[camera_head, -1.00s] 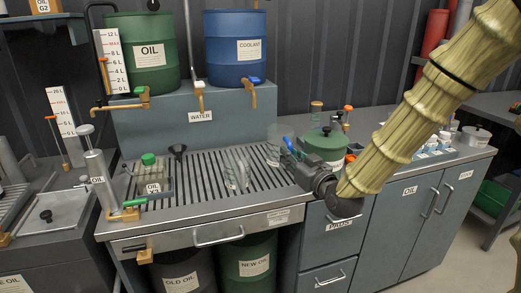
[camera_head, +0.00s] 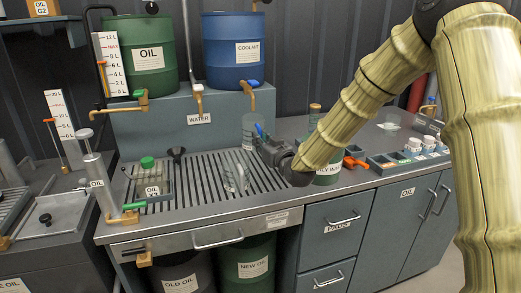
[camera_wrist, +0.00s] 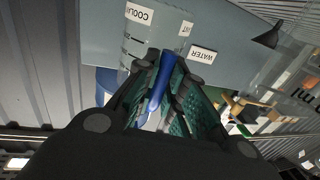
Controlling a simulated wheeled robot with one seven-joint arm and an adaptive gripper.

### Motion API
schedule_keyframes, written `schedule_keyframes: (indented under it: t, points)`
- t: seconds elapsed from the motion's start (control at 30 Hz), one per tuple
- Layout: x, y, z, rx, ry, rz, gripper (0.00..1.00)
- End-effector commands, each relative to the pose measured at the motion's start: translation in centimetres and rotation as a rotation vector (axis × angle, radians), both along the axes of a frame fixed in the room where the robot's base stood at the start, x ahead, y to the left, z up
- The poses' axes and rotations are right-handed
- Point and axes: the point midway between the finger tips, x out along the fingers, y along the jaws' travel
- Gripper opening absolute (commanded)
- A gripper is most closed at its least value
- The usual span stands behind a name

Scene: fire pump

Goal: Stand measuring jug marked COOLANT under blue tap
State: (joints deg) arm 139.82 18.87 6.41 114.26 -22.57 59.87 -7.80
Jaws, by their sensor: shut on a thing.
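My gripper (camera_head: 264,146) is shut on the blue handle (camera_wrist: 160,82) of a clear measuring jug (camera_head: 250,128). In the wrist view the handle runs between the two green-lined fingers, and the jug's partly cut-off label (camera_wrist: 139,14) reads "COOL". The jug looks upright in front of the grey-blue panel, at the right back of the slatted drain top (camera_head: 205,185). Whether its base touches anything is unclear. The brass tap with the blue lever (camera_head: 252,83) is on the COOLANT barrel (camera_head: 233,50); its spout (camera_head: 251,103) is just above the jug.
Another clear jug (camera_head: 236,172) stands on the slats. A black funnel (camera_head: 177,154) and an oil tray (camera_head: 153,188) are on the left. A green can (camera_head: 328,172) is behind my arm.

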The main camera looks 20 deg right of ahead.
Motion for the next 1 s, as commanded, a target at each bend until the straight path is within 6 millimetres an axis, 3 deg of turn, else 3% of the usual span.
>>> schedule_keyframes:
  t: [0.3,1.0]
  points:
    - [0.0,-0.1,-3.4,0.001,0.0,0.0,0.0]
    - [0.0,0.0,-4.6,0.0,0.0,0.0,0.0]
